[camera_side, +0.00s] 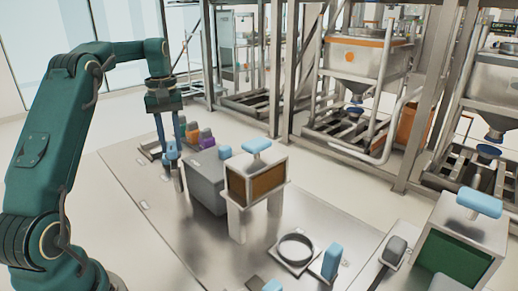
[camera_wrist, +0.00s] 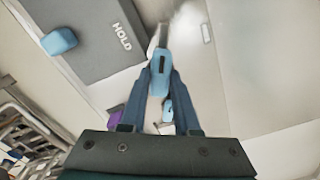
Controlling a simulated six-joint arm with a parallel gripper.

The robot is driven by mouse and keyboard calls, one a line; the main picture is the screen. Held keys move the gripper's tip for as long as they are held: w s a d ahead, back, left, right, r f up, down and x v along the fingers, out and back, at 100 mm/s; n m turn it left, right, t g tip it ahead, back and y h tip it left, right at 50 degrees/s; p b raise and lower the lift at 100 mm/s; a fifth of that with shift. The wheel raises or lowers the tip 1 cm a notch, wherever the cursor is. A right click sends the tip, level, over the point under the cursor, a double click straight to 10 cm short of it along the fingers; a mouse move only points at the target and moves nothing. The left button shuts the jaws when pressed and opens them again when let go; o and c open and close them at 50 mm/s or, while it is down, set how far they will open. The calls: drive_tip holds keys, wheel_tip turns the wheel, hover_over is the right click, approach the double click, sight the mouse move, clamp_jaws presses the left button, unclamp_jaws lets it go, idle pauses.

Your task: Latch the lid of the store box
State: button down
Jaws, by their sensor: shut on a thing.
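A grey box (camera_side: 207,182) stands on the metal table below and to the right of my gripper. Its grey lid (camera_wrist: 95,35) carries the word HOLD in the wrist view and a blue knob (camera_wrist: 59,41) near one edge; the lid looks closed. My gripper (camera_side: 168,150) points down beside the box. It is shut on a blue handle (camera_wrist: 159,78), which has a dark slot and a metal piece running from its far end along the box's edge. Whether that piece engages the lid cannot be told.
An orange block (camera_side: 192,132) and a purple block (camera_side: 207,139) stand behind the grey box. A brown-fronted box on legs (camera_side: 255,180) stands close to its right. A black ring (camera_side: 295,250) and a blue block (camera_side: 331,262) are nearer the front. The table's left front is clear.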

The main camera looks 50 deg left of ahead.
sight(171, 144)
drive_tip(key=n, duration=0.5)
drive_tip(key=shift+n, duration=0.3)
idle(0.4)
drive_tip(key=c, duration=0.6)
unclamp_jaws()
drive_tip(key=shift+c, duration=0.2)
drive_tip(key=shift+r, duration=2.5)
